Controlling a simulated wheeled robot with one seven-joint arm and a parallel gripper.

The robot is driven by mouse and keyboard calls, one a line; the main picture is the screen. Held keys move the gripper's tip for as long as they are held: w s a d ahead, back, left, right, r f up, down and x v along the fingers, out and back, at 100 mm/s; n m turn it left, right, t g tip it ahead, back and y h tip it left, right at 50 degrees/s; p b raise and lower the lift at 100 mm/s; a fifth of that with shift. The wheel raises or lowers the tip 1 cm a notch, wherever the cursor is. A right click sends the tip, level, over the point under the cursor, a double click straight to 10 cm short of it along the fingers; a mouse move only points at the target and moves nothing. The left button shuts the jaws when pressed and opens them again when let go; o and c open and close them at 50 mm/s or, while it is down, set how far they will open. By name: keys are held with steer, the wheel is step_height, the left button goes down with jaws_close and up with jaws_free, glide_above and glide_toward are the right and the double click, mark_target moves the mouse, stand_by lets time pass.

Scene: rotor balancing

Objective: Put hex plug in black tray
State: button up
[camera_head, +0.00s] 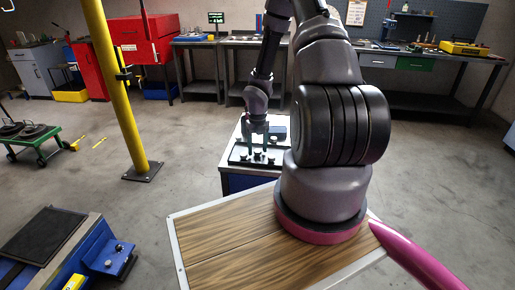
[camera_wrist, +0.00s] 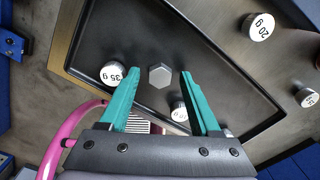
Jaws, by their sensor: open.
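The grey hex plug (camera_wrist: 160,75) lies on the dark floor of the black tray (camera_wrist: 205,62) in the wrist view. My gripper (camera_wrist: 160,73) is open, with one teal finger to each side of the plug and a visible gap on both sides. The plug is not held. In the head view my gripper (camera_head: 258,150) points down over the black tray (camera_head: 238,160) on a small workbench. The plug is too small to make out there.
A 35 g weight (camera_wrist: 112,73) sits beside the left fingertip. A 20 g weight (camera_wrist: 258,27) and others stand outside the tray's rim at right. A yellow post (camera_head: 120,90) stands left of the workbench.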

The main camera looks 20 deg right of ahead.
step_height(320, 180, up, 13)
step_height(320, 180, up, 11)
steer(key=m+t+h, duration=0.1)
steer(key=m+h, duration=0.1)
steer(key=m, duration=0.7)
glide_above(257, 150)
steer(key=s, duration=0.3)
steer(key=s+a+r+m+t+y, duration=0.1)
steer(key=s+a+r+m+t, duration=0.1)
steer(key=s+a+r+m, duration=0.2)
steer(key=s+a+r+m+t+y, duration=0.1)
steer(key=s+a+r+m, duration=0.3)
steer(key=s+r+m, duration=0.4)
steer(key=s+a+r+m+t+y, duration=0.2)
steer(key=s+r+m, duration=0.4)
steer(key=r+m, duration=0.6)
steer(key=a+m+t, duration=0.1)
steer(key=a+m, duration=0.1)
steer(key=m, duration=0.4)
steer(key=shift+s+r, duration=0.15)
steer(key=shift+r, duration=0.15)
